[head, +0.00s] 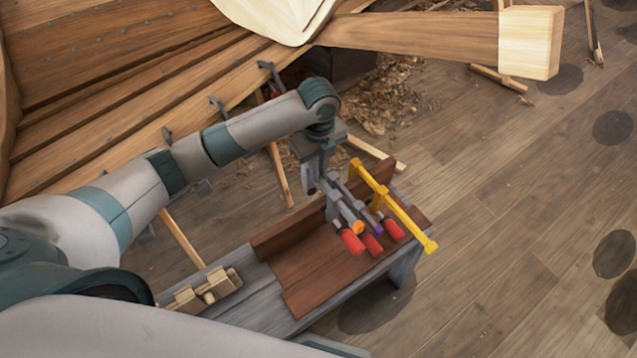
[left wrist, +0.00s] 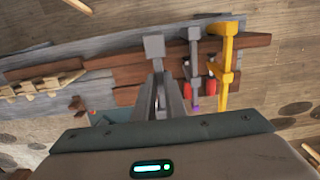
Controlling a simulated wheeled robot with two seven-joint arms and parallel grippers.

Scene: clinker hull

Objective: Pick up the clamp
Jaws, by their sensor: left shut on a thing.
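Three clamps are at the right end of a low bench. My left gripper (head: 331,207) reaches down from above and is shut on the leftmost one, a grey clamp (head: 345,212) with an orange end and red handle. Its grey head (left wrist: 153,46) shows beyond my fingers in the left wrist view. I cannot tell whether it touches the boards. Just right of it lies a grey clamp with a purple end (left wrist: 195,65), then a yellow clamp (head: 408,216), also in the left wrist view (left wrist: 228,65). My right gripper is not in view.
The grey bench (head: 258,299) carries reddish-brown boards (head: 305,270) under the clamps and pale wooden blocks (head: 203,290) at its left. The planked hull (head: 110,80) rises behind, with a thick timber (head: 420,36) at the top. Floor to the right is largely clear.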

